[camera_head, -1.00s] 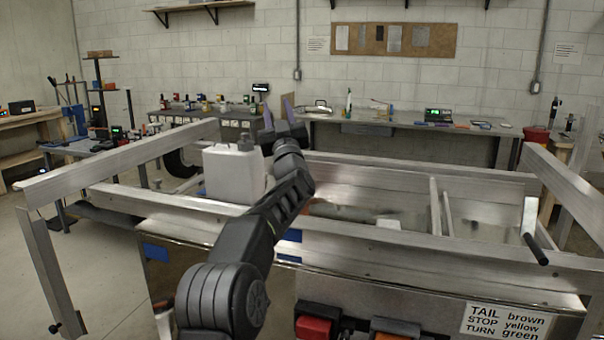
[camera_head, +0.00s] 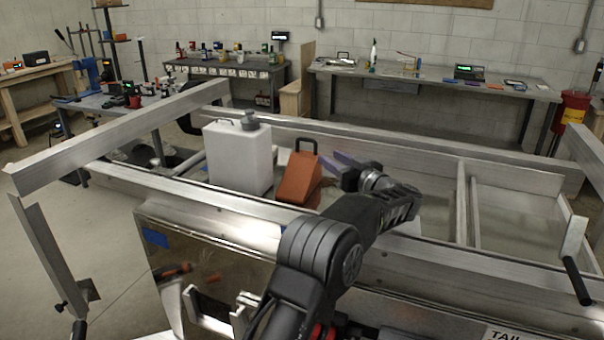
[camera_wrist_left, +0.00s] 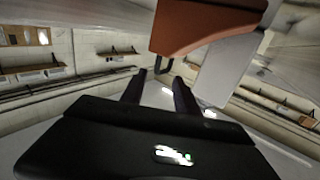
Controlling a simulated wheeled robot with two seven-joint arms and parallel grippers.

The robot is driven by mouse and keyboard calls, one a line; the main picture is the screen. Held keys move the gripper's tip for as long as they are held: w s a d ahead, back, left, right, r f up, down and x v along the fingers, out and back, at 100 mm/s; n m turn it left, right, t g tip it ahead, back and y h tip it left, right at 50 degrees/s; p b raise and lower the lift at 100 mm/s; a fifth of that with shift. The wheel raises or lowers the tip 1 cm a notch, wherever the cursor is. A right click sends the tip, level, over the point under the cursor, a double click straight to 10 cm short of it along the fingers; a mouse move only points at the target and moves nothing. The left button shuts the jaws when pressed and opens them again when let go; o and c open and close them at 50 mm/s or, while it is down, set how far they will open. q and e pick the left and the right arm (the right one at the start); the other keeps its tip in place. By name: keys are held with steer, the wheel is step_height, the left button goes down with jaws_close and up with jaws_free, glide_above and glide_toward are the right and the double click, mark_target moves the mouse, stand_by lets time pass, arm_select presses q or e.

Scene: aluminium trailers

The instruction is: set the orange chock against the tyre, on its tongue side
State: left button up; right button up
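The orange chock (camera_head: 297,180), a wedge with a black handle on top, stands inside the trailer bed, right of a white jug (camera_head: 238,158). My left gripper (camera_head: 346,166) is just right of the chock, fingers pointing toward it. In the left wrist view the chock (camera_wrist_left: 205,25) is at the top, its handle near the fingertips. The left gripper (camera_wrist_left: 160,85) is open there, with nothing between its fingers. A dark curved shape (camera_head: 188,122) behind the trailer's far rail may be the tyre; it is mostly hidden. My right gripper is not in view.
The aluminium trailer frame (camera_head: 400,148) has rails around the bed and crossbars (camera_head: 462,205) at right. A black-gripped crank handle (camera_head: 577,280) is at the right. Workbenches (camera_head: 430,84) line the back wall. Open floor lies at left.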

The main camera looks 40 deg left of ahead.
mark_target(316, 147)
arm_select(q)
steer(key=shift+w+a, duration=0.15)
steer(key=shift+a, duration=0.45)
steer(key=p+x, duration=0.2)
steer(key=x, duration=0.3)
steer(key=shift+w+a+r+p, duration=0.1)
steer(key=shift+w+r+p, duration=0.1)
steer(key=shift+p, duration=0.2)
steer(key=shift+c, duration=0.3)
jaws_close()
